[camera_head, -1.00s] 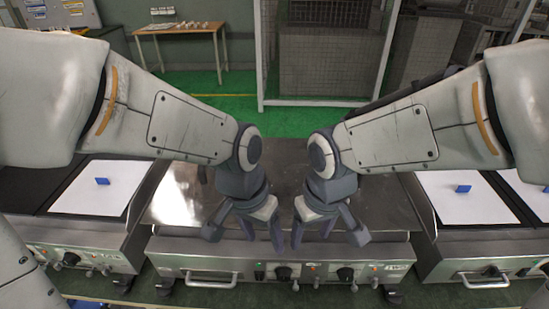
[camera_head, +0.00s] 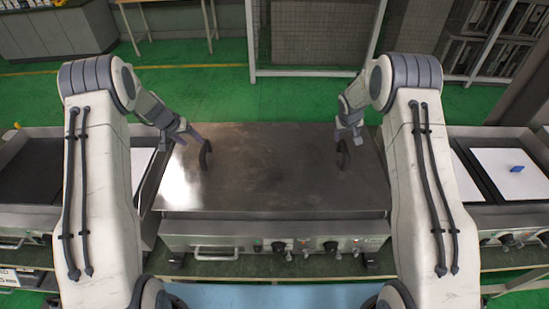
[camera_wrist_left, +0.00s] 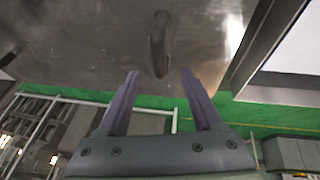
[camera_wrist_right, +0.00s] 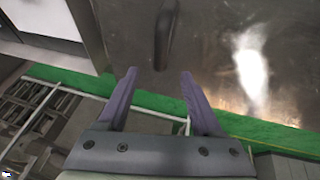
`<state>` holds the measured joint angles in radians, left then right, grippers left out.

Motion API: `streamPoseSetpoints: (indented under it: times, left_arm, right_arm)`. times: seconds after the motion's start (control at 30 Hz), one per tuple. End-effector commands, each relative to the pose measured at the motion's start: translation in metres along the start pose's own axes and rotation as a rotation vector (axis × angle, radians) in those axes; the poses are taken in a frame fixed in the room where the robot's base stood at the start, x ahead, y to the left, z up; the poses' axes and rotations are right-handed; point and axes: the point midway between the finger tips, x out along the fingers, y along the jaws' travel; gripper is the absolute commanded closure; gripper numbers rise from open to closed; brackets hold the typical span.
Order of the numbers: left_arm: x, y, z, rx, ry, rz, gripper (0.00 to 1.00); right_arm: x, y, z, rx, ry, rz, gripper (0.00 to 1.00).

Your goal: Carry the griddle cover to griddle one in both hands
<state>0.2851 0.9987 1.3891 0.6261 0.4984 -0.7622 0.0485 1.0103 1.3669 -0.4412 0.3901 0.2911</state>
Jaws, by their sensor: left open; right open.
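The griddle cover (camera_head: 272,180) is a flat, shiny metal plate with a dark curved handle near each end. It lies on the middle griddle (camera_head: 274,236). My left gripper (camera_head: 186,134) is open beside the left handle (camera_head: 206,155). In the left wrist view that handle (camera_wrist_left: 158,48) stands just beyond the open fingertips, roughly in line with the gap. My right gripper (camera_head: 349,134) is open by the right handle (camera_head: 343,156). In the right wrist view that handle (camera_wrist_right: 165,35) is just beyond the open fingertips. Neither gripper holds anything. I cannot tell which griddle is number one.
A neighbouring griddle stands on each side. The right one bears a white sheet (camera_head: 511,176) with a small blue block (camera_head: 517,168). The left one (camera_head: 30,172) is partly hidden by my arm. A wire cage (camera_head: 310,40) stands behind, across open green floor.

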Motion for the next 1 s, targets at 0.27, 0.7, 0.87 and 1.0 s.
streamPoseSetpoints:
  times: [0.27, 0.7, 0.87, 1.0]
  left_arm:
    - [0.009, 0.002, 0.001, 0.001, -0.004, 0.002, 0.33]
    - [0.083, 0.002, 0.002, 0.0, -0.003, 0.002, 0.33]
    - [0.098, 0.001, 0.001, 0.001, -0.002, 0.001, 0.33]
    - [0.103, 0.001, 0.001, 0.0, -0.002, 0.001, 0.33]
  right_arm:
    - [0.008, 0.0, 0.001, 0.0, -0.001, 0.0, 0.33]
    - [0.082, -0.001, 0.001, 0.001, -0.001, -0.001, 0.33]
    - [0.097, -0.001, 0.001, -0.001, -0.001, 0.0, 0.33]
    - [0.103, -0.001, 0.0, 0.0, 0.0, -0.001, 0.33]
